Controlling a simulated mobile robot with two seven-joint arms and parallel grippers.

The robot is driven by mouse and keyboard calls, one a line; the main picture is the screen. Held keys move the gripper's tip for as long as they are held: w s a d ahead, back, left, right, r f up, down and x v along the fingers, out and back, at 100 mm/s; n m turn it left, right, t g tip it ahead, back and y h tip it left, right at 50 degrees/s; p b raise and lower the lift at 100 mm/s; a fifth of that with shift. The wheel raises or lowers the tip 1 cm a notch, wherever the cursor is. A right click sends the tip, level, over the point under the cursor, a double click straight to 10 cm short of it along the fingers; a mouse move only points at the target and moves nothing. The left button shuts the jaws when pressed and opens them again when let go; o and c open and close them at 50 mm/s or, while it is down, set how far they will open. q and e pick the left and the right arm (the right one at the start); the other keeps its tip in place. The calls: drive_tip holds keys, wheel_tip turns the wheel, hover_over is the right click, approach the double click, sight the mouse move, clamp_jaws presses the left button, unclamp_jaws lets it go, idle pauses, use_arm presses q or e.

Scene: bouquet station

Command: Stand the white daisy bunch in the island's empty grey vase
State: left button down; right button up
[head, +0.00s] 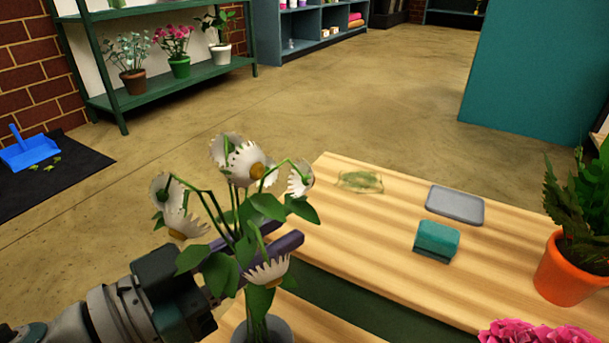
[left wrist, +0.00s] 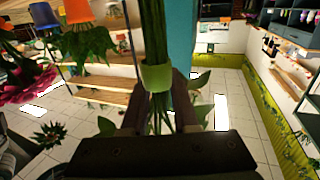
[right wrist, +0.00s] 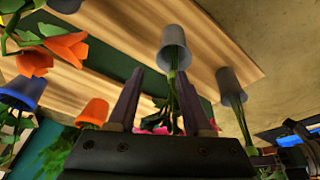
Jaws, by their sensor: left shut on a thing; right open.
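The white daisy bunch (head: 240,215) is upright in the head view, with white drooping heads and green leaves. My left gripper (head: 278,243) is shut on it. The left wrist view shows the stems with a yellow-green band (left wrist: 157,78) at the jaws. A grey vase (head: 283,330) is below the bunch at the lower edge. The stems reach its mouth; how deep they go I cannot tell. In the upturned right wrist view, stems meet a grey vase (right wrist: 231,82) at right. My right gripper (right wrist: 160,105) is open, with a second stemmed grey vase (right wrist: 174,48) beyond its fingers.
The wooden counter (head: 360,230) holds a teal sponge block (head: 437,240), a grey tray (head: 455,204), a greenish clear piece (head: 360,181) and an orange potted plant (head: 568,270). Pink flowers (head: 535,334) are at the lower right. An orange pot (right wrist: 93,110) and blue pot (right wrist: 22,90) show left of my right gripper.

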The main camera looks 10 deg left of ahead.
use_arm(q)
wheel_tip(320, 180, down, 9)
drive_tip(key=b, duration=0.8)
drive_tip(key=shift+f+b, duration=0.45)
drive_tip(key=shift+f, duration=0.25)
idle(0.8)
drive_tip(key=c, duration=0.6)
unclamp_jaws()
